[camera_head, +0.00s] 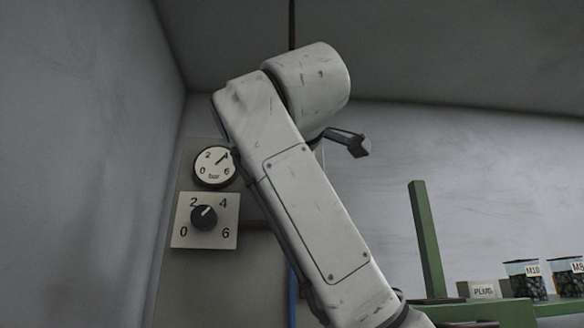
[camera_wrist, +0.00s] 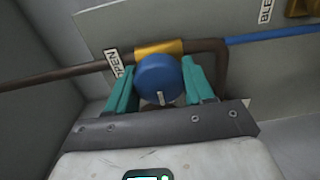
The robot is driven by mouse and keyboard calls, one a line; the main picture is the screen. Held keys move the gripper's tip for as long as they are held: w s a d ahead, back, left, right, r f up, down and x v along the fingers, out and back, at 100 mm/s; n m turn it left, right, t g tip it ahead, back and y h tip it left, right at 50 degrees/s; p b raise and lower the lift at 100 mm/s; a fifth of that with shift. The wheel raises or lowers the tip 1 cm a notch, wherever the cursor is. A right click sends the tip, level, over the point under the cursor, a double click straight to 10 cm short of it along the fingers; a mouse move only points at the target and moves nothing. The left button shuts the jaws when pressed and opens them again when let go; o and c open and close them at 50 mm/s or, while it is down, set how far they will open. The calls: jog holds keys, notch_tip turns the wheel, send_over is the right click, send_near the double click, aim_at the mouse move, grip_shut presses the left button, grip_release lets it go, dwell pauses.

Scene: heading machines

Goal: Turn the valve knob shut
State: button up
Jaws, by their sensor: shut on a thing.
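The blue round valve knob (camera_wrist: 160,76) is in the upper middle of the wrist view, on a brass body (camera_wrist: 172,46) in a dark pipe. My gripper (camera_wrist: 159,68) is shut on it, one teal finger at each side. A white mark on the knob points down toward the gripper. A label (camera_wrist: 113,62) reading "PEN", its start hidden, sits left of the knob. Any label for shut is not visible. In the head view my own arm covers the knob and gripper.
A bar gauge (camera_head: 214,166) reads about 4. Below it a black dial knob (camera_head: 204,217) on a 0-6 plate points up and right. A blue pipe (camera_wrist: 275,34) runs right under a "BLE" label (camera_wrist: 265,12). A green rack (camera_head: 425,240) with jars stands right.

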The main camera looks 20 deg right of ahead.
jog(key=shift+f, duration=0.1)
dwell(0.4)
jog(key=o, duration=1)
jog(key=shift+a, duration=0.1)
jog(key=b+v, duration=0.4)
jog(key=v, duration=0.6)
jog(key=shift+s+a, duration=0.1)
jog(key=shift+s, duration=0.3)
